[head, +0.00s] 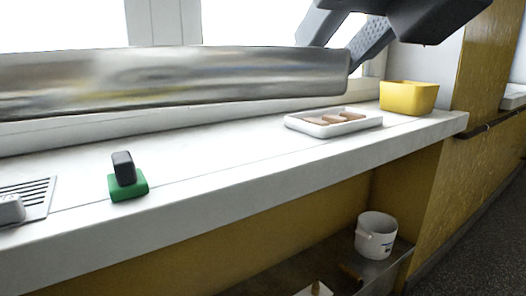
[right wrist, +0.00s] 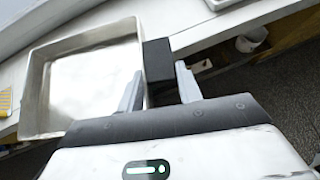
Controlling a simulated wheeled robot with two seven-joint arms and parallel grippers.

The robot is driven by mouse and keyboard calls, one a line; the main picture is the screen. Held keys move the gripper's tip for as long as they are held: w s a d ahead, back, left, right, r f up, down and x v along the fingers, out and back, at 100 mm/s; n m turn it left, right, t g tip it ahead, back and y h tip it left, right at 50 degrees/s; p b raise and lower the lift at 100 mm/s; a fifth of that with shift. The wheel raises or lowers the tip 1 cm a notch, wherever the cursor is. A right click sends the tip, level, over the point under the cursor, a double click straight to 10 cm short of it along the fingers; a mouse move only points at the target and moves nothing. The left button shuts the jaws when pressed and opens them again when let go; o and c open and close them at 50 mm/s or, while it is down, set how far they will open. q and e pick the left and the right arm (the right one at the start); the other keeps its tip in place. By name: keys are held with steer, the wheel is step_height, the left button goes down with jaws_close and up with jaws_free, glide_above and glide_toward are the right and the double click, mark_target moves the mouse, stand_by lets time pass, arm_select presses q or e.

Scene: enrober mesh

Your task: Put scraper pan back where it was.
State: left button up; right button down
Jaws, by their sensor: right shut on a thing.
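The scraper pan is a shallow, shiny metal pan (head: 170,80) that hangs in the air across the upper left of the head view, above the white ledge. In the right wrist view the pan (right wrist: 92,85) shows its open inside, which looks empty, and a black handle block (right wrist: 157,58) at its side. My right gripper (right wrist: 158,88) is shut on this handle, one finger on each side. Part of my right gripper and arm shows dark at the top right of the head view. My left gripper is in neither view.
The white ledge (head: 240,165) holds a green pad with a black block (head: 127,185), a white tray (head: 333,123) with brown pieces, a yellow tub (head: 408,97) and a slotted dark mat (head: 37,197). A white bucket (head: 375,235) stands below. The ledge's middle is clear.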

steer(key=w+d+r+m+h+p, duration=0.1)
steer(key=w+d+r+p, duration=0.1)
steer(key=w+p, duration=0.35)
steer(key=w+d+r+m+h+p, duration=0.1)
steer(key=w+d+r+p, duration=0.2)
steer(key=p, duration=0.4)
arm_select(q)
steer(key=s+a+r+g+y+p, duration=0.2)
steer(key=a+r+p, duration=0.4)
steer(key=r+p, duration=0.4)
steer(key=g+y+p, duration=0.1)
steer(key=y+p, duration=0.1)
steer(key=p, duration=0.2)
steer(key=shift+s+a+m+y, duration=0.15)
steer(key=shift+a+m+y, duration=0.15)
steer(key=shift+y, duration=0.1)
arm_select(e)
steer(key=w+d+f+m+h, duration=0.2)
steer(key=w+d, duration=0.3)
steer(key=d, duration=0.3)
steer(key=shift+d+f+t, duration=0.2)
steer(key=shift+f+t, duration=0.2)
steer(key=shift+f, duration=0.3)
steer(key=shift+a+f, duration=0.1)
